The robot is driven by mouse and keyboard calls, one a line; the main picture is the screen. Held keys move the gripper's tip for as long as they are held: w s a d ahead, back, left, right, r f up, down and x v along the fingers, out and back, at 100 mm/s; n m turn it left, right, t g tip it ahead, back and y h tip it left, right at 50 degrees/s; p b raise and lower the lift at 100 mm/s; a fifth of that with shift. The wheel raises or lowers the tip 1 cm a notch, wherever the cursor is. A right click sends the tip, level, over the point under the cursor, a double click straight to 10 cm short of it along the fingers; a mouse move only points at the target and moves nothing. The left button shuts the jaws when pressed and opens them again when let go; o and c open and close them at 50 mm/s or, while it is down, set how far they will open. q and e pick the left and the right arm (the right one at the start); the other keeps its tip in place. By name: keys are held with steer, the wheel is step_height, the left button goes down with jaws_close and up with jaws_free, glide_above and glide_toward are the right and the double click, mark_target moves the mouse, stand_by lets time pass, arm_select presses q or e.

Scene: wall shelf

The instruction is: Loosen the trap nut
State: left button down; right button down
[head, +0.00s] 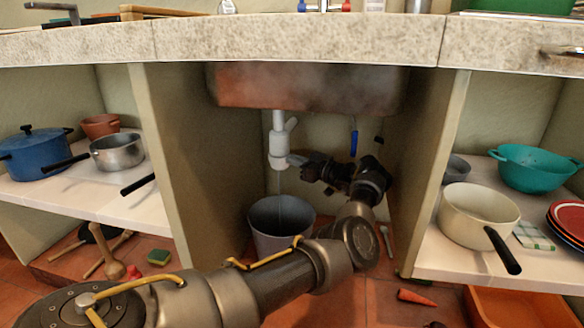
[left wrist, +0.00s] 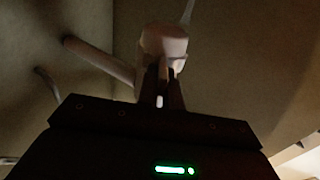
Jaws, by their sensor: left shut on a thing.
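The white trap (head: 278,145) hangs from the pipe under the sink (head: 300,88). A thin pale line runs down from it towards the grey bucket (head: 261,232), perhaps water. My left gripper (head: 293,160) reaches in from the right side of the trap and is shut on its lower part, at the trap nut. In the left wrist view the gripper's fingers (left wrist: 161,88) close together against the rounded trap body (left wrist: 164,40), with a side pipe (left wrist: 98,60) to the left. The fingers hide most of the held part. My right gripper is not in view.
Cabinet walls (head: 215,140) stand close on both sides of the sink bay. Pots, including a blue pot (head: 38,155), stand on the left shelf. A cream pan (head: 478,213) and a teal pot (head: 535,168) stand on the right. A carrot (head: 416,298) lies on the floor.

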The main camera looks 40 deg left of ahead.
arm_select(q)
steer(key=shift+a+r, duration=0.15)
steer(key=c, duration=1.6)
jaws_free()
steer(key=shift+o, duration=0.2)
